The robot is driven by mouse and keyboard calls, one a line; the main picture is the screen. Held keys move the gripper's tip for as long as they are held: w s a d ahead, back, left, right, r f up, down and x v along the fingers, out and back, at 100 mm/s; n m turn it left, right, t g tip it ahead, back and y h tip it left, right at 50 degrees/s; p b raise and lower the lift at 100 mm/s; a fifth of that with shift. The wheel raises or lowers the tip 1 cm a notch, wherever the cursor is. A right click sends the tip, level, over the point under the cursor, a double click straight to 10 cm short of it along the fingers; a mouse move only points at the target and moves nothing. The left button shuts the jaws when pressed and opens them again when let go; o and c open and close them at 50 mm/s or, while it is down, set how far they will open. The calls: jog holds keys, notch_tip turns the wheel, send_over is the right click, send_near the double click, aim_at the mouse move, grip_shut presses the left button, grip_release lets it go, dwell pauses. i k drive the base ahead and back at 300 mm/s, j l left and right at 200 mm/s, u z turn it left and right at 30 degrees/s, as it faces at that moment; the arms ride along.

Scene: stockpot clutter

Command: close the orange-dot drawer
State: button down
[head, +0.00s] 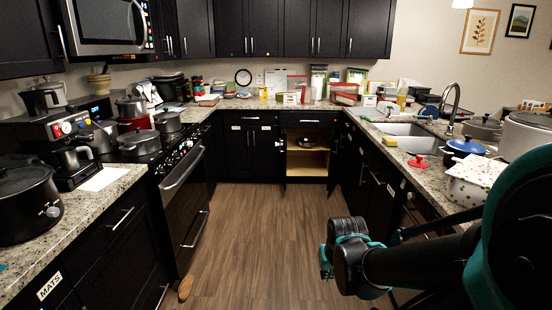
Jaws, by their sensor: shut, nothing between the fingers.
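No orange dot can be made out on any drawer front, so I cannot tell which drawer is the orange-dot one. Black drawers with bar handles show at the left front (118,232) and along the back run (250,118). All the drawer fronts that I can see look flush. My gripper (325,262) is at the lower right, above the wood floor, apart from the cabinets. It is shut and empty. My arm hides part of the right-hand cabinets.
A lower cabinet (307,163) stands open at the back, with a pan on its shelf. The oven (183,200) is at left. A brown object (186,288) lies on the floor by the left cabinets. The counters are cluttered. The middle floor (262,225) is clear.

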aim_at(288, 120)
jog(key=i, duration=1.8)
jog(key=i+j+z, duration=0.1)
jog(key=i, duration=1.7)
jog(key=i+j+z, duration=0.2)
jog(key=i, duration=0.15)
jog(key=i+l, duration=0.05)
jog(key=l, duration=0.05)
